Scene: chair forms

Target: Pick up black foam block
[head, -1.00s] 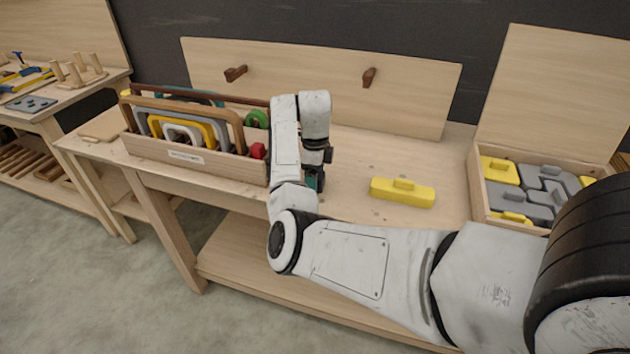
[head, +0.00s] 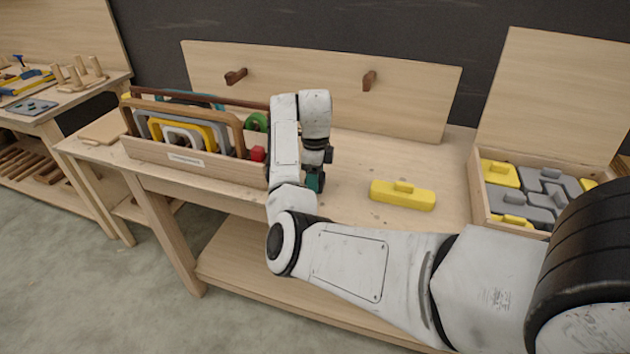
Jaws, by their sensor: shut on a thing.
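My gripper (head: 316,180) points down behind my white forearm, low over the workbench (head: 350,215) or at its top, just right of the wooden tote. Dark and teal parts show at its end. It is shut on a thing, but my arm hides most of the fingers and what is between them. I cannot make out a black foam block anywhere in view, so I cannot confirm that it is the thing held.
A wooden tote (head: 190,172) with several coloured frames stands left of my gripper. A yellow block (head: 402,196) lies to the right on clear bench top. An open box (head: 480,190) of grey and yellow blocks is at the far right. A pegged backboard (head: 310,65) stands behind.

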